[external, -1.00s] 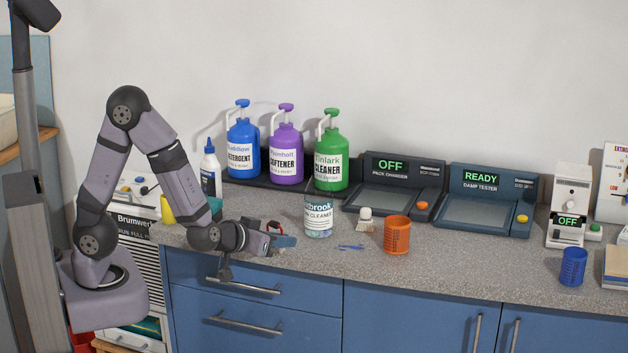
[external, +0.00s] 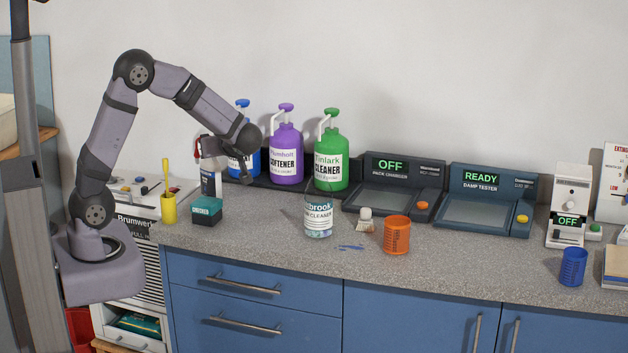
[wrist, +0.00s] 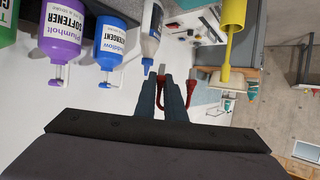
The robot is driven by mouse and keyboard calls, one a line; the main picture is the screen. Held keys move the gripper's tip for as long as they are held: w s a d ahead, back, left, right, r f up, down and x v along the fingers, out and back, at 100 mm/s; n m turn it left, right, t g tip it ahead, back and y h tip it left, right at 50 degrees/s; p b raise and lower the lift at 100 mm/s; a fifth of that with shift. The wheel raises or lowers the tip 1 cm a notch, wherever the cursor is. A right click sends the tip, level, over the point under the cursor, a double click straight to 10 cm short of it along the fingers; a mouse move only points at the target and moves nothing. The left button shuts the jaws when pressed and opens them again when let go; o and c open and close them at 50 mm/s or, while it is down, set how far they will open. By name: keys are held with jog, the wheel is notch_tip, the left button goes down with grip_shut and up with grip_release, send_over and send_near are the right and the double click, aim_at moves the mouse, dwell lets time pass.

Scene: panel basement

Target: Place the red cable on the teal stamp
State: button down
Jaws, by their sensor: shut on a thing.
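The teal stamp (external: 205,212) is a small dark teal block on the counter's left end, in the external view. My gripper (external: 205,146) is raised above it, in front of the white bottle and close to the blue detergent bottle. The red cable (external: 197,145) shows as a small red patch at the jaws. The cable is off the counter. I cannot make out the stamp in the wrist view.
A yellow cup (external: 168,208) with a brush stands left of the stamp. The white bottle (external: 211,180) and blue, purple (external: 286,150) and green pump bottles stand behind. A clear jar (external: 318,216) stands to the right. The counter between stamp and jar is clear.

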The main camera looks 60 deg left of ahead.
aim_at(219, 199)
jog(key=shift+s+f, duration=0.15)
jog(key=shift+f, duration=2.35)
jog(key=shift+s+f, duration=0.15)
jog(key=shift+f, duration=2.35)
jog(key=shift+f, duration=0.1)
jog(key=c, duration=1.8)
grip_release()
jog(key=shift+c, duration=0.2)
jog(key=shift+d+r, duration=0.2)
jog(key=b+v, duration=0.1)
jog(key=v, duration=1)
jog(key=shift+d, duration=0.3)
jog(key=shift+r, duration=0.1)
